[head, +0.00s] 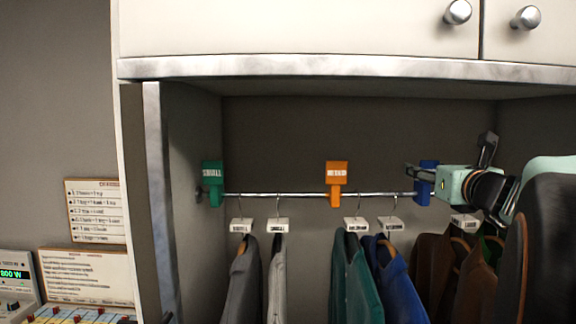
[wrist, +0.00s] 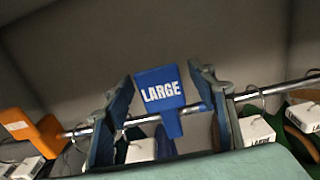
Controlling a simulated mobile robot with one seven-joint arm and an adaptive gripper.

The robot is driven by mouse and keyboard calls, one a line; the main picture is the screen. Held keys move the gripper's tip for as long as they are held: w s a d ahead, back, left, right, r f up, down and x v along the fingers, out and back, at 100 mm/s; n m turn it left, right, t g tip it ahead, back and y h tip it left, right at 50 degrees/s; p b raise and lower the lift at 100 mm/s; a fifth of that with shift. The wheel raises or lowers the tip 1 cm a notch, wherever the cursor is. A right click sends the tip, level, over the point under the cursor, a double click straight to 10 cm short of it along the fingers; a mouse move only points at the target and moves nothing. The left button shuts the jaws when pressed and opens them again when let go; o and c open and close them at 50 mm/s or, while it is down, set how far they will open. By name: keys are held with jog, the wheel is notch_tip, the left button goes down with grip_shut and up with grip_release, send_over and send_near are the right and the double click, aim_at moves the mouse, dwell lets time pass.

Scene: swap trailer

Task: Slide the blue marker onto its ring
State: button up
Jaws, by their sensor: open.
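The blue marker (head: 427,167) hangs on the metal rail (head: 290,194) at its right part. In the wrist view the blue marker (wrist: 158,80) reads LARGE, and its narrow lower stem is at the rail. My gripper (head: 411,182) reaches in from the right at the marker. In the wrist view the two fingers of my gripper (wrist: 167,84) stand apart, one on each side of the marker, with gaps between. The ring cannot be made out in either view.
A green marker (head: 212,180) reading SMALL and an orange marker (head: 336,180) sit further left on the rail. Several garments, such as the teal jacket (head: 352,280), hang from tagged hangers below. The cabinet's edge (head: 340,67) runs above.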

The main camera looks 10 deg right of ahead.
jog(key=shift+s, duration=0.1)
grip_shut()
jog(key=d, duration=0.3)
jog(key=s+d, duration=0.1)
jog(key=d, duration=0.1)
jog(key=shift+s+d+r, duration=0.1)
jog(key=shift+s+d, duration=0.1)
jog(key=shift+d, duration=0.2)
grip_release()
